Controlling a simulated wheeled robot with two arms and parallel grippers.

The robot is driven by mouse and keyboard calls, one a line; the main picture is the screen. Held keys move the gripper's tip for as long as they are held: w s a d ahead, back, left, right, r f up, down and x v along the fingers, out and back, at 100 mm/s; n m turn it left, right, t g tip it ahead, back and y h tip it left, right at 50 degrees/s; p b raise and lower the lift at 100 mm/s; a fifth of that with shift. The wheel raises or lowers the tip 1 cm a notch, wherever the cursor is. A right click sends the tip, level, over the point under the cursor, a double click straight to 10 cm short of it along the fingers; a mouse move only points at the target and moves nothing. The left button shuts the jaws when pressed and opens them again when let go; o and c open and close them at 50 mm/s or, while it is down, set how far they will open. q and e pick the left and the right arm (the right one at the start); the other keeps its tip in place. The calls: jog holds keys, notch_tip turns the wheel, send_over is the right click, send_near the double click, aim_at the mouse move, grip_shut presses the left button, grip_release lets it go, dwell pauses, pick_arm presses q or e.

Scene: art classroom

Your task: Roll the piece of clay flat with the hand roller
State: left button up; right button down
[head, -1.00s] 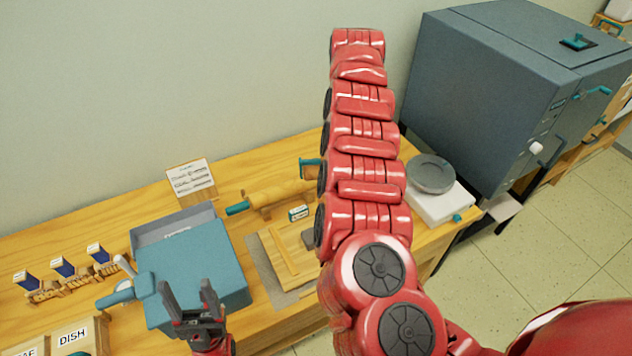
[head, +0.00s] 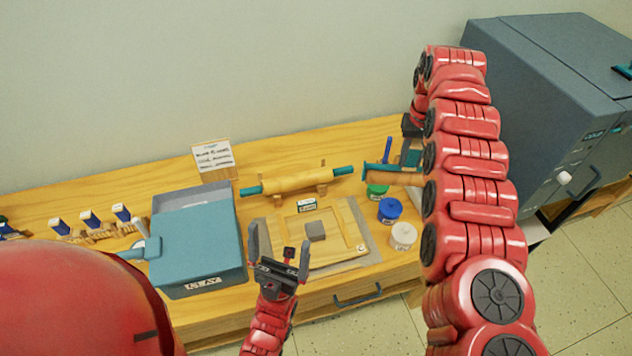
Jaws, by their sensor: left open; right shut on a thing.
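The piece of clay is a small grey block (head: 315,231) on a wooden board (head: 349,229) with raised strips, in the middle of the head view. The hand roller (head: 393,179), a wooden cylinder in a teal frame, is to the right of the board, above the jars. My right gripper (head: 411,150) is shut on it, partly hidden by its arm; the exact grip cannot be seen. The roller appears apart from the clay. My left gripper (head: 280,262) is open and empty, fingers upward, in front of the board's left side.
A rolling pin (head: 295,182) with teal handles rests on a stand behind the board. Green (head: 376,191), blue (head: 390,210) and white (head: 403,235) jars stand right of the board. A blue clay box (head: 203,243) is left. A sign (head: 213,157) stands behind; a kiln (head: 540,100) is at right.

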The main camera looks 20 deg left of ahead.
aim_at(365, 167)
jog(key=s+a+f+p, duration=0.1)
jog(key=a, duration=0.2)
jog(key=s+a+n, duration=0.1)
jog(key=a, duration=0.2)
jog(key=s+a+f+n+p, duration=0.1)
jog(key=s+a, duration=0.1)
jog(key=a, duration=0.2)
jog(key=shift+a+f+p, duration=0.1)
jog(key=shift+f+p, duration=0.25)
jog(key=s+a+f+n+p, duration=0.2)
jog(key=s+a+f, duration=0.1)
jog(key=s+a, duration=0.6)
notch_tip(365, 167, down, 6)
jog(key=a, duration=0.1)
jog(key=shift+w+f, duration=0.25)
jog(key=shift+w, duration=0.15)
